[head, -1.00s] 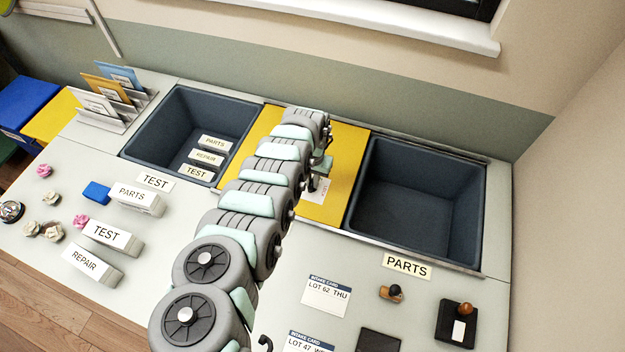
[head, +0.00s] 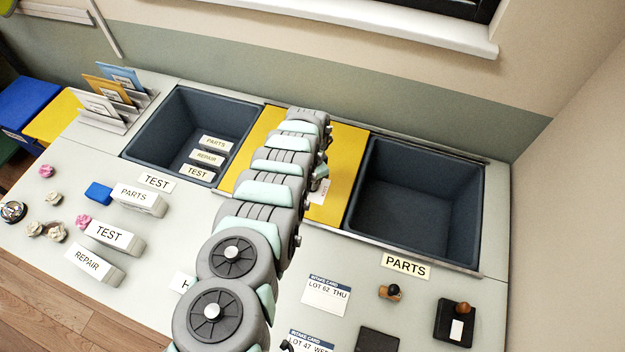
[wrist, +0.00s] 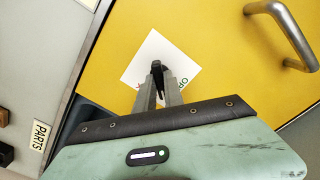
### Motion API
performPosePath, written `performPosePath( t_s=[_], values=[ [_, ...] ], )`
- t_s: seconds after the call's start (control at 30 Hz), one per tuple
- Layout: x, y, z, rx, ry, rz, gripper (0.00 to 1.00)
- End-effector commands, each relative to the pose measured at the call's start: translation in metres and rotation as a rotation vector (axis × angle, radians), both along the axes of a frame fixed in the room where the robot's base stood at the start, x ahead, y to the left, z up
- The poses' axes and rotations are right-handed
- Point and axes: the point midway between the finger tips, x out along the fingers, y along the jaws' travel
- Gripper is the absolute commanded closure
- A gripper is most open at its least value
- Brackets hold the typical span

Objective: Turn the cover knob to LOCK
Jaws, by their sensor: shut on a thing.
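The yellow cover (head: 347,155) lies between two dark bins. In the wrist view the yellow cover (wrist: 210,25) fills the upper part, with a white label plate (wrist: 185,70) on it. Part of the word OPEN shows upside down on the plate; the rest is hidden. My gripper (wrist: 158,72) is over the plate, its fingers shut on the small dark knob (wrist: 157,66). The fingers hide most of the knob, so I cannot tell its exact angle. In the head view my arm hides the knob, and only part of the label plate (head: 319,193) shows.
A metal handle (wrist: 285,30) stands up from the cover beside the gripper. The right bin (head: 415,205) is empty; the left bin (head: 180,125) holds several label plates. Cards, stamps, label blocks and small flowers lie on the counter in front.

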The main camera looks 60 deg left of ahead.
Motion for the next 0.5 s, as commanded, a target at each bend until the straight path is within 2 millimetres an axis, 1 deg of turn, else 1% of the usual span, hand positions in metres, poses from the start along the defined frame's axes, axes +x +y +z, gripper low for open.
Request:
performPosePath(
  t_s=[0.5],
  values=[
    [0.0004, -0.0003, -0.0004, 0.000, -0.001, -0.485, 1.00]
  ],
)
